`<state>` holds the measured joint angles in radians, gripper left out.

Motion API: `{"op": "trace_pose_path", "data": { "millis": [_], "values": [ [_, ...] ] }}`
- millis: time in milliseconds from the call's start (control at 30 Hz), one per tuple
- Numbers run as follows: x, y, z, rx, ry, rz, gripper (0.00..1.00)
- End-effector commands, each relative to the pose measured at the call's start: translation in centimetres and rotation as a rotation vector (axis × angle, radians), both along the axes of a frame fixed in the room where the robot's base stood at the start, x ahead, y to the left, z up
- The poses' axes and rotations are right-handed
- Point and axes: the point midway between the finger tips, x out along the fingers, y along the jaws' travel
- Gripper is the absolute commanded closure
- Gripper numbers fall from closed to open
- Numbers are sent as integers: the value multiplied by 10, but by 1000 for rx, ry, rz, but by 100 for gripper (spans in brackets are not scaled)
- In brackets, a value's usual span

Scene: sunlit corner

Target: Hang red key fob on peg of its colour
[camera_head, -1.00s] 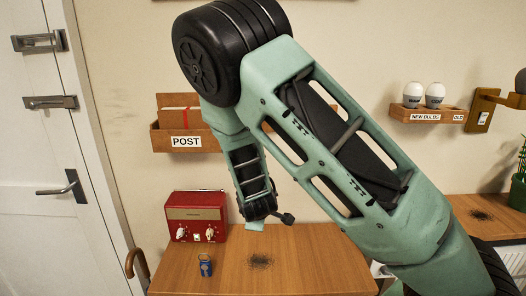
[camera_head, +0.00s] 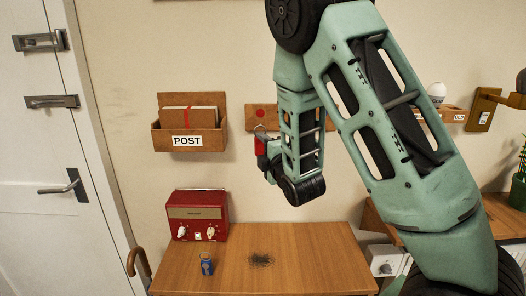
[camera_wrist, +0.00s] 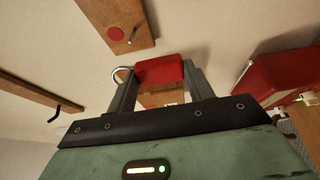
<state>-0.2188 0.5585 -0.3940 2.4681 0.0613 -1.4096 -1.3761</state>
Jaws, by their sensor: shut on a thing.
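My gripper (camera_head: 263,155) is shut on the red key fob (camera_head: 260,146), raised in front of the wall. In the wrist view the fob (camera_wrist: 160,72) sits between the fingertips, its metal ring (camera_wrist: 121,74) sticking out to the left. In the head view the ring (camera_head: 259,129) is at the fob's top. The wooden peg board (camera_head: 250,118) is just behind and above, partly hidden by my arm. It bears a red dot (camera_wrist: 116,33) with a metal peg (camera_wrist: 133,36) beside it. The ring appears apart from this peg. Other pegs are hidden.
A blue fob (camera_head: 207,264) stands on the wooden table (camera_head: 310,260) in front of the red radio (camera_head: 198,214). The POST box (camera_head: 190,141) is on the wall left of my gripper. A wooden strip with a dark hook (camera_wrist: 65,108) shows in the wrist view.

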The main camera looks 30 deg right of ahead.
Motion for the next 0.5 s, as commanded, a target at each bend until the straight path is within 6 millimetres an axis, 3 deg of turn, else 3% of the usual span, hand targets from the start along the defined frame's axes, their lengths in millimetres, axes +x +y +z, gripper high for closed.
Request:
{"op": "trace_pose_path", "data": {
  "millis": [500],
  "values": [
    [25,-17,-2,0,0,-1,74]
  ]
}}
